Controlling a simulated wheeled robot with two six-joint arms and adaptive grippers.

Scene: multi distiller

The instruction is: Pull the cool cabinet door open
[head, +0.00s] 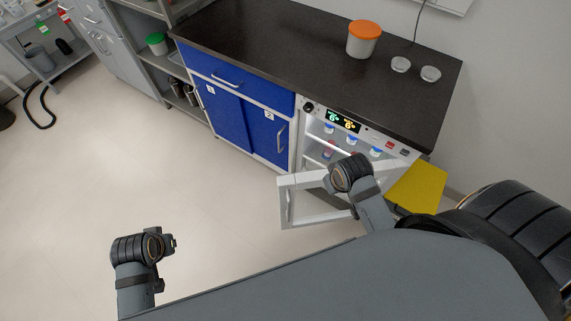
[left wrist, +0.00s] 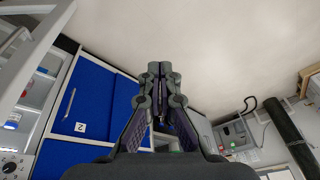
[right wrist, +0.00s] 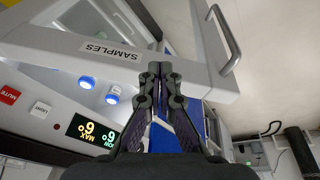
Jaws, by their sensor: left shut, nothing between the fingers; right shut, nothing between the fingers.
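The cool cabinet (head: 318,105) is the white unit with a lit display under the dark worktop, and blue-capped vials show inside. Its white-framed door (head: 285,204) stands open, swung out into the room. The right wrist view shows the door frame with a SAMPLES label (right wrist: 108,51) and a grey handle (right wrist: 232,42) at the right. My right gripper (right wrist: 160,68) is shut and empty near the door and cabinet front; whether it touches the door cannot be told. My left gripper (left wrist: 160,68) is shut and empty over the floor, away from the door.
Blue cupboard doors (head: 232,113) with a drawer stand left of the cabinet. An orange-lidded tub (head: 363,38) and two small clear dishes (head: 401,64) are on the worktop. A yellow panel (head: 418,187) is at the cabinet's right. The floor (head: 150,170) in front is clear.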

